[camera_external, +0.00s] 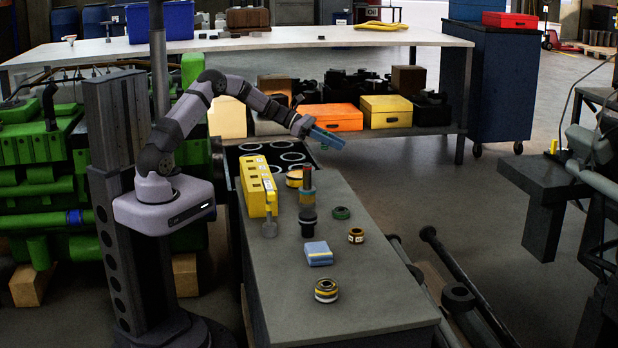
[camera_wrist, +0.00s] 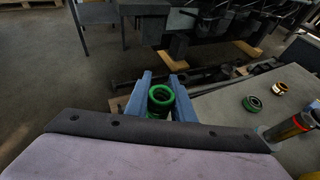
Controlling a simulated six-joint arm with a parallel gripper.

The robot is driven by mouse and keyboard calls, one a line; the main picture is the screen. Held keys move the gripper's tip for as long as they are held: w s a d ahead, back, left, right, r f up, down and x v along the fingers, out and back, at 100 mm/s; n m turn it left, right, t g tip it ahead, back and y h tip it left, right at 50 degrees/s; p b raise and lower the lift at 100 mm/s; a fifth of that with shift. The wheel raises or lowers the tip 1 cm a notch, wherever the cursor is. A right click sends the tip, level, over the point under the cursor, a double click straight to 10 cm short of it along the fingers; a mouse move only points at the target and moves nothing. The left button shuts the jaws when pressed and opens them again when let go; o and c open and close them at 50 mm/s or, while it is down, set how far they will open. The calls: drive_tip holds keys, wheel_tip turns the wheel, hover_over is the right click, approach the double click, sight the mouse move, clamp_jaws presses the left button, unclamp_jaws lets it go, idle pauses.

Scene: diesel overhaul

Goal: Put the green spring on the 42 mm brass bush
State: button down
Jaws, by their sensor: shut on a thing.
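My gripper (camera_external: 326,138) is raised above the far right side of the grey bench, its blue fingers pointing right. In the wrist view my gripper (camera_wrist: 160,84) is shut on a green spring (camera_wrist: 157,106), seen end-on between the fingers. The spring cannot be made out in the external view. A small brass-and-dark ring (camera_external: 356,236) lies on the bench, well below and apart from my gripper; it also shows in the wrist view (camera_wrist: 279,88). I cannot read sizes, so which is the 42 mm bush is unclear.
A green ring (camera_external: 341,213) lies beside a tall banded stack (camera_external: 307,205) on the bench (camera_external: 375,308). A blue box (camera_external: 319,254), a yellow case (camera_external: 257,187) and a yellow-banded ring (camera_external: 294,178) are also there. The bench's front end is mostly clear.

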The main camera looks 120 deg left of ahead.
drive_tip(key=w+d+m+h, duration=0.3)
drive_tip(key=w+d, duration=0.5)
drive_tip(key=w, duration=0.5)
wheel_tip(320, 180, up, 3)
drive_tip(key=m+g+h+p, duration=0.2)
drive_tip(key=m+h, duration=0.6)
drive_tip(key=h, duration=0.1)
hover_over(357, 236)
drive_tip(key=w, duration=0.2)
drive_tip(key=shift+s+d+f+b, duration=0.1)
drive_tip(key=shift+f+b, duration=0.3)
drive_tip(key=shift+f, duration=1.1)
drive_tip(key=shift+d+f+b, duration=0.1)
drive_tip(key=shift+f+b, duration=0.25)
drive_tip(key=shift+f, duration=1.1)
drive_tip(key=shift+f+b, duration=0.35)
drive_tip(key=shift+f, duration=1.5)
drive_tip(key=shift+f, duration=0.15)
